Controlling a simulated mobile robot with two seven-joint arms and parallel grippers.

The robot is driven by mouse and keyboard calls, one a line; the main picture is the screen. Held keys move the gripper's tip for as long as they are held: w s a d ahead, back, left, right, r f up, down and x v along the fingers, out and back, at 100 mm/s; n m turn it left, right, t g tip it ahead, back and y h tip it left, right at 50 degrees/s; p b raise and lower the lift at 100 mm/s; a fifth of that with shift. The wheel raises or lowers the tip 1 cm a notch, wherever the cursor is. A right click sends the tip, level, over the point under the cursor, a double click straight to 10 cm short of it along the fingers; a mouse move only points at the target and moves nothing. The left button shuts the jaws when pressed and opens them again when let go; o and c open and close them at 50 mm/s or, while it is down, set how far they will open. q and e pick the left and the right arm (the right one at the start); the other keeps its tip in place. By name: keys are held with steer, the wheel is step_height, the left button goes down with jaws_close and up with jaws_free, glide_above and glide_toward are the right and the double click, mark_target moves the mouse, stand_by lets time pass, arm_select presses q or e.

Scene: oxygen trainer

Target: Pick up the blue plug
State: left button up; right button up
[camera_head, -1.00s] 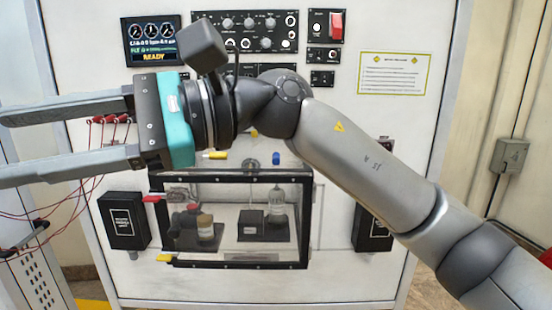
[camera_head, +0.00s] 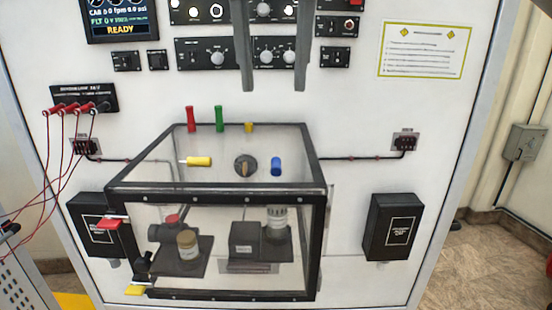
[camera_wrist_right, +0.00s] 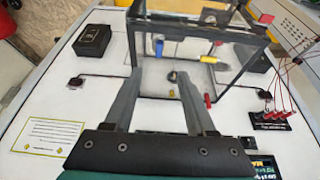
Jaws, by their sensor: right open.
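The blue plug (camera_head: 276,166) stands on top of the clear, black-framed box, right of a dark round knob. My left gripper is not in view.
The clear box (camera_head: 315,160) also bears a yellow plug (camera_head: 199,161), a red plug (camera_head: 190,119), a green plug (camera_head: 219,118) and a smaller yellow plug (camera_head: 248,127). Control panels (camera_head: 207,53) are on the wall behind. Red cables (camera_head: 62,140) hang at the left.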

mark_target(276, 165)
steer(key=x, duration=0.8)
steer(key=shift+s+f, duration=0.1)
steer(key=shift+f, duration=0.45)
steer(key=x, duration=0.4)
steer(key=shift+w+d+f, duration=0.2)
steer(key=shift+w, duration=0.2)
steer(key=shift+w+f, duration=0.1)
steer(key=shift+f, duration=0.15)
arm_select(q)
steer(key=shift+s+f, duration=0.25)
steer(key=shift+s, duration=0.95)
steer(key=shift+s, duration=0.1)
arm_select(e)
steer(key=shift+c, duration=0.2)
jaws_close()
